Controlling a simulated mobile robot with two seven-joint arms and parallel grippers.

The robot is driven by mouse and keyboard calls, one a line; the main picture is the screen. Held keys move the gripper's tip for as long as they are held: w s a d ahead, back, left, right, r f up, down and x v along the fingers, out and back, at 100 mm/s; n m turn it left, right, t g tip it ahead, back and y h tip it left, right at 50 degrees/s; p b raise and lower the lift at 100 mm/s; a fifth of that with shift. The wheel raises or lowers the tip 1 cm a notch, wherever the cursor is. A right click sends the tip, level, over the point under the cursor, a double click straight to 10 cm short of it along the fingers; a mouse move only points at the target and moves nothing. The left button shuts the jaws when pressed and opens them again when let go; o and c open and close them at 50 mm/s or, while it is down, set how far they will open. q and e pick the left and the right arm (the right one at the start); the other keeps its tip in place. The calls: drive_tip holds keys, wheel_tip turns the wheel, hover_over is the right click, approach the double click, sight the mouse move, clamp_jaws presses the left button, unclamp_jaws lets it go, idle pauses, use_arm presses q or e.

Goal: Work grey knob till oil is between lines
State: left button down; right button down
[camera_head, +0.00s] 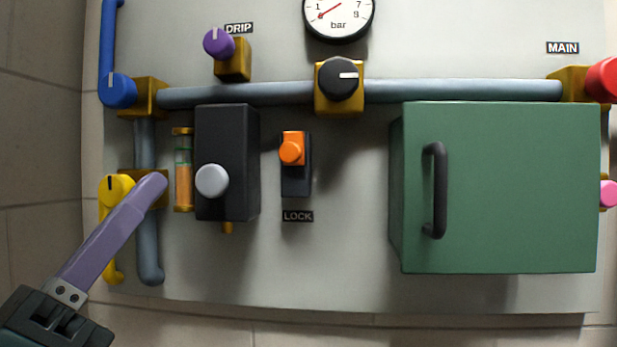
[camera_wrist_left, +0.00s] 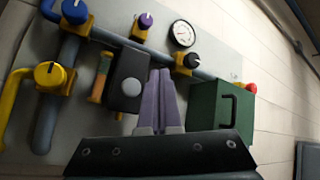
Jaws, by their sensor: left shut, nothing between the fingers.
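The grey knob (camera_head: 211,181) sits on the front of a black box (camera_head: 229,130) on the panel. It also shows in the left wrist view (camera_wrist_left: 131,87). Left of the box is the upright oil sight glass (camera_head: 183,172), with orange oil in its lower part and thin marks near the oil's top. Exact oil level against the marks is too small to tell. My left gripper (camera_head: 155,181) is shut and empty, its purple fingers left of the grey knob in the head view, apart from it. They also show in the left wrist view (camera_wrist_left: 166,80). My right gripper is out of view.
Nearby are a yellow handle (camera_head: 117,188), a blue knob (camera_head: 118,91), a purple knob (camera_head: 218,42) and an orange lock switch (camera_head: 292,151). A green box (camera_head: 500,190) with a black handle projects at right. A gauge (camera_head: 338,15) is above. Bare panel lies below the black box.

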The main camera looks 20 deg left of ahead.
sight(215, 181)
use_arm(q)
drive_tip(key=w+a+b, duration=0.2)
drive_tip(key=w, duration=0.6)
drive_tip(key=shift+w+b, duration=0.3)
drive_tip(key=shift+b, duration=0.1)
idle(1.9)
drive_tip(key=shift+w+a+b, duration=0.15)
drive_tip(key=shift+w+b, duration=0.25)
